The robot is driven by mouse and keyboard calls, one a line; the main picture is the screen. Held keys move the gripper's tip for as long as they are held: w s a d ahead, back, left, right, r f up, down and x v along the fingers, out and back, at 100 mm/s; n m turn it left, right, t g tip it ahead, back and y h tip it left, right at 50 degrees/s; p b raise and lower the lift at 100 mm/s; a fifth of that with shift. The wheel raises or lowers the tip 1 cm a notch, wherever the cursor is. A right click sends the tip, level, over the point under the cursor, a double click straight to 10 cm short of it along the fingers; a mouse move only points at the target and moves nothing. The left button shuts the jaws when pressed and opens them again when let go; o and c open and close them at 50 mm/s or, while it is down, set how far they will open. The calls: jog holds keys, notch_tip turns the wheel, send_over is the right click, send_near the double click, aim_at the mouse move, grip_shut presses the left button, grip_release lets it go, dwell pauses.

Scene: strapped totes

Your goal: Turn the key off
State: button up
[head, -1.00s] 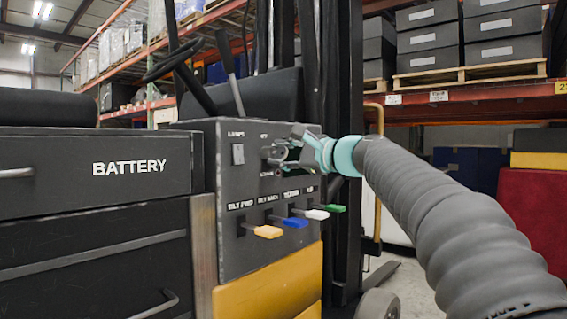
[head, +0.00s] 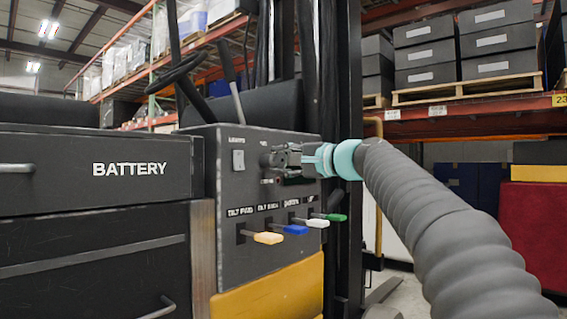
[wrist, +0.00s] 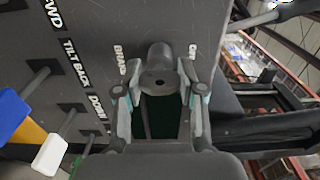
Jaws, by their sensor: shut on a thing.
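The dark control panel (head: 240,215) stands at the middle of the head view. My gripper (head: 274,159) is at its upper part, right of the light switch (head: 238,160). In the wrist view my gripper (wrist: 158,82) has one finger on each side of a dark grey rounded key knob (wrist: 159,62) and is shut on it. The fingers hide most of the key and its label in the head view, so I cannot read its position.
Below my gripper stick out yellow (head: 268,238), blue (head: 295,229), white (head: 317,223) and green (head: 336,217) levers. A black cabinet marked BATTERY (head: 90,168) stands at left. A dark mast (head: 345,240) rises behind the panel.

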jog(key=o, duration=1.2)
jog(key=shift+a, duration=0.15)
jog(key=shift+c, duration=0.2)
jog(key=shift+s+d, duration=0.1)
jog(key=shift+d, duration=0.1)
jog(key=v, duration=1.1)
jog(key=shift+s+d, duration=0.25)
jog(key=shift+d, duration=0.05)
